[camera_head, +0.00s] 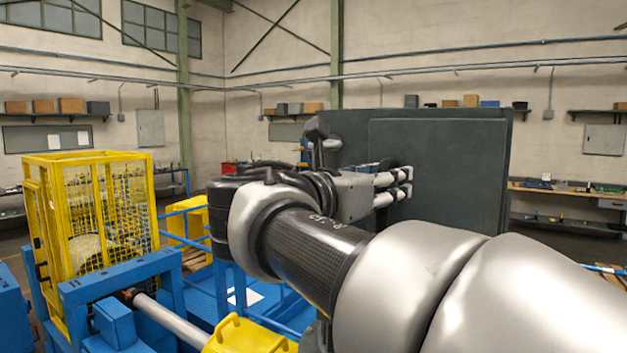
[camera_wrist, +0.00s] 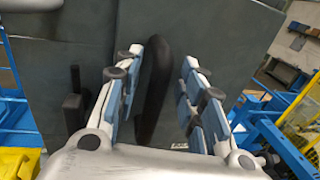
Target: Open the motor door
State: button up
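The motor door is a large dark grey panel (camera_head: 460,150), upright in the middle right of the head view. It fills most of the wrist view (camera_wrist: 230,40). A dark elongated handle (camera_wrist: 153,80) stands on it. My gripper (camera_head: 408,183) is at the panel's left part in the head view. In the wrist view my gripper (camera_wrist: 172,58) is open, with one finger on each side of the handle. The handle looks nearer the left finger; I cannot tell if they touch. My arm hides the panel's lower left in the head view.
A small dark block (camera_wrist: 73,103) sits on the panel left of the gripper. Blue machine frames (camera_head: 125,305) and a yellow mesh cage (camera_head: 95,220) stand at the left. A workbench (camera_head: 570,192) is at the back right.

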jog(key=shift+c, duration=0.5)
jog(key=shift+w, duration=0.1)
grip_shut()
